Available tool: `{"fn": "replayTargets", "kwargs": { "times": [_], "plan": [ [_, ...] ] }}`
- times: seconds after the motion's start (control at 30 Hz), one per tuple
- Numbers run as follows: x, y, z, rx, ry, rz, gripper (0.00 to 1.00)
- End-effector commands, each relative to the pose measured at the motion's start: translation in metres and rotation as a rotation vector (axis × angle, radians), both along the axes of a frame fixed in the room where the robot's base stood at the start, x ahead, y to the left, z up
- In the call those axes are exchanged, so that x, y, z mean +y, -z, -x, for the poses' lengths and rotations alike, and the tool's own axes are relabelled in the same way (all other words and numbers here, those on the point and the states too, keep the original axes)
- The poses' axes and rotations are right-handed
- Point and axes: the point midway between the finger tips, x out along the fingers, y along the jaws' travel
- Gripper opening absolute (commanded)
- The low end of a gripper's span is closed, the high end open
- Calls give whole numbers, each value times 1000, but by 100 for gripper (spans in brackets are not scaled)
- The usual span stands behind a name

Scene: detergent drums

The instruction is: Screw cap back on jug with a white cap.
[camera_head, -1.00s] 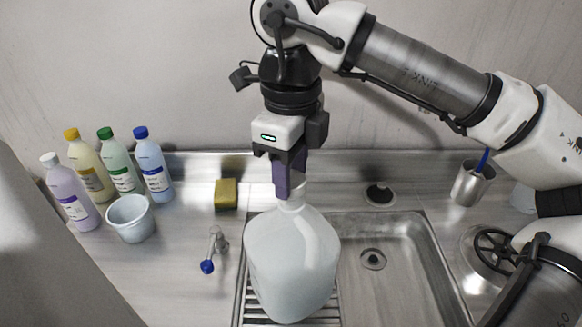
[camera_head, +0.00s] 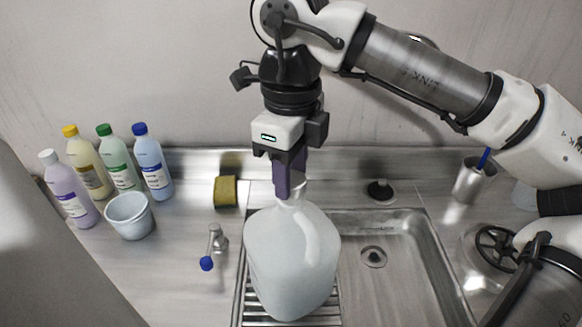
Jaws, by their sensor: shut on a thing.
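The large pale jug (camera_head: 292,260) stands upright on the ribbed drainer at the left of the sink. My gripper (camera_head: 288,188) points straight down at the jug's neck, with its purple fingers shut at the top of the neck. The white cap is hidden behind the fingers, so I cannot see how it sits on the neck. A smaller bottle with a white cap (camera_head: 48,157) and purple contents stands at the far left.
Bottles with yellow, green and blue caps (camera_head: 150,163) stand at the left beside a white bucket (camera_head: 130,216). The sink basin (camera_head: 395,285) is empty; a metal cup (camera_head: 472,182) stands right.

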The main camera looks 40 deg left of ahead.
Motion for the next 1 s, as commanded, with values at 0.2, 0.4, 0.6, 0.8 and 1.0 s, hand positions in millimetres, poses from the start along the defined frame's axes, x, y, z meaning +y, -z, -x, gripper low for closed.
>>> {"fn": "replayTargets", "kwargs": {
  "times": [0.2,0.4,0.6,0.8,1.0],
  "plan": [
    [0,5,0,0,0,0,19],
    [0,8,0,0,0,1,19],
    [0,8,0,0,0,0,19],
    [0,8,0,0,0,0,19],
    [0,9,0,0,0,0,19]
  ]
}}
